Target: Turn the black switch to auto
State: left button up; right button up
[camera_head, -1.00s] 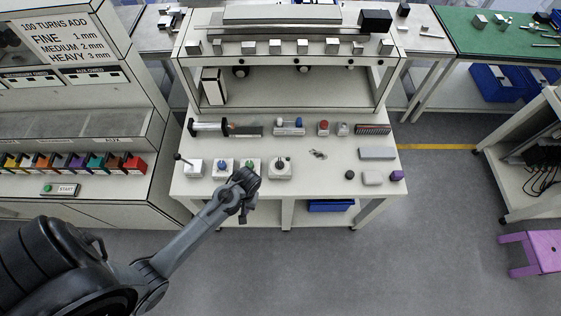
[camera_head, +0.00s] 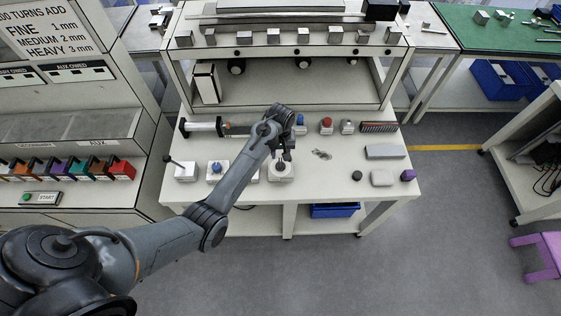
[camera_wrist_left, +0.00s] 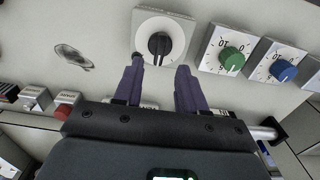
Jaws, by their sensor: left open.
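The black switch is a rotary knob on a pale square base. In the head view it (camera_head: 281,166) stands near the table's front edge, partly covered by my left gripper. In the left wrist view the black switch (camera_wrist_left: 159,44) is at the top middle, with its handle pointing roughly along the view. My left gripper (camera_wrist_left: 156,68) is open, its two dark fingers apart and empty, with the switch just beyond the fingertips. In the head view my left gripper (camera_head: 284,156) hangs over the switch. Any contact cannot be told. The right gripper is not in view.
A green knob (camera_wrist_left: 232,60) shows in the wrist view. Behind are a red button (camera_head: 326,124) and other boxes.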

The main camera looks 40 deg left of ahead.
aim_at(280, 162)
pick_arm(q)
notch_tip(280, 162, down, 7)
jog(key=shift+r+b, duration=0.2)
jog(key=shift+b, duration=0.1)
grip_shut()
dwell(0.3)
